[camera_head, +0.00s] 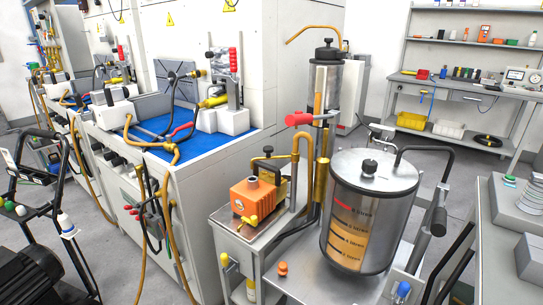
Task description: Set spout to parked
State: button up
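A thin brass tube, likely the spout (312,28), arches from the top of a tall clear cylinder (323,85) and points left, its free end in the air over the side of the white cabinet. A second, thicker brass tube (301,140) with a hooked top stands lower, beside the orange pump unit (254,196); I cannot tell for sure which one is the spout. A red-handled lever (299,119) sticks out left of the cylinder. No label marking a parked position is readable. My gripper is not in view.
A lidded clear tank (366,212) with a litre scale and amber liquid stands on the metal cart (330,285). A blue-topped washer bench (160,123) with hoses is at left. Shelves (470,40) and a workbench (470,92) stand behind. Grey floor lies between.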

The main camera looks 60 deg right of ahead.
aim_at(268, 149)
jog(key=k+l+z, duration=0.1)
jog(key=l, duration=0.5)
jog(key=k+l+z, duration=0.1)
jog(key=l, duration=0.45)
jog(key=k+l, duration=0.1)
jog(key=l, duration=0.5)
jog(key=z, duration=0.05)
